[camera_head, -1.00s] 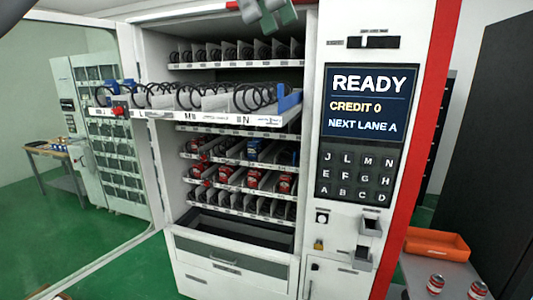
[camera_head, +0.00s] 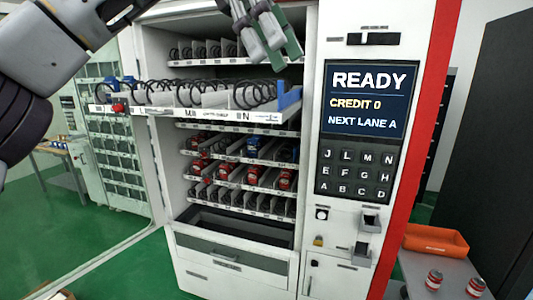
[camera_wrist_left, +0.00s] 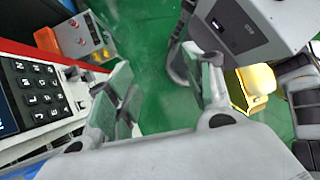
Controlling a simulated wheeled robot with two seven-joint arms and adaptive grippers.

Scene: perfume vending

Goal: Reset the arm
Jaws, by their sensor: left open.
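My left gripper (camera_head: 270,42) hangs at the top of the head view, in front of the vending machine's (camera_head: 310,120) upper shelves and above the pulled-out shelf. It is open and empty. My left arm (camera_head: 45,50) crosses the upper left corner. In the left wrist view the two fingers of my left gripper (camera_wrist_left: 163,85) stand wide apart with only green floor between them. The machine's keypad (camera_wrist_left: 38,95) lies to their left there. My right gripper is not in view.
A shelf with black coils (camera_head: 190,113) sticks out of the machine below the gripper. The open glass door is at left. An orange tray (camera_head: 436,240) and two red cans (camera_head: 434,280) sit on a grey table at right.

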